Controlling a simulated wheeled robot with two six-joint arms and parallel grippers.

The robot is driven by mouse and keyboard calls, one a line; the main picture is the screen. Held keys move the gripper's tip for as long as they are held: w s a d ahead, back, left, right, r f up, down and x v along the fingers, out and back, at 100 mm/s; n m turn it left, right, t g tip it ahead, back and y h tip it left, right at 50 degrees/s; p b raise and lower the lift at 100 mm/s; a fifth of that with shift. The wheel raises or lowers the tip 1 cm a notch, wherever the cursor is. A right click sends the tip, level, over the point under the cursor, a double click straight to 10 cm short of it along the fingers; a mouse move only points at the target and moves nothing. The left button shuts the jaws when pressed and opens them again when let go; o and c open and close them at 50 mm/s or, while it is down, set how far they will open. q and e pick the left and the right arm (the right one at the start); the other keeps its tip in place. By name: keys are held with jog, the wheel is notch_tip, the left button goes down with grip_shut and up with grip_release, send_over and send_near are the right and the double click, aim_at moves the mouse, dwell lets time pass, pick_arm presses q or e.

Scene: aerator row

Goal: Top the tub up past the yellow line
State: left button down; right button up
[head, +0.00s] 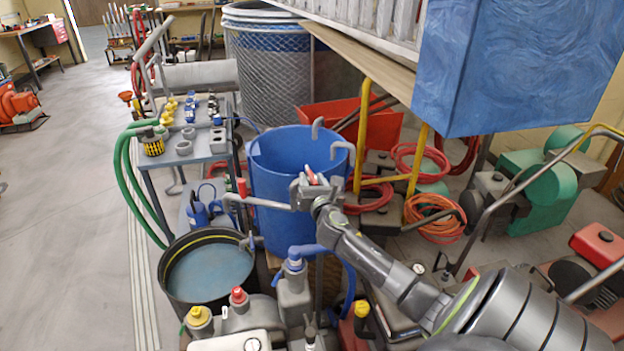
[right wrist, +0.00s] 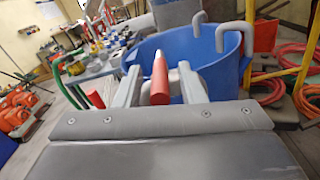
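The black tub (head: 164,281) stands at the lower left of the head view, with blue-grey water (head: 210,273) in it. A yellow line (head: 203,238) runs round its inner wall, above the water at the far side. A grey pipe (head: 262,203) runs from near my right gripper to a bent end near the tub. My right gripper (head: 312,181) is in front of the blue barrel. In the right wrist view its fingers (right wrist: 162,88) stand apart, with a red lever-like piece (right wrist: 160,72) between them and gaps at both sides. My left gripper is not in view.
The large blue barrel (head: 283,190) with grey hooks on its rim stands behind my gripper. A bench (head: 205,151) with small fittings is at the left. Open floor (head: 70,220) lies left.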

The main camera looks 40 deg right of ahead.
jog(key=shift+w+d, duration=0.25)
jog(key=shift+w, duration=0.15)
grip_shut()
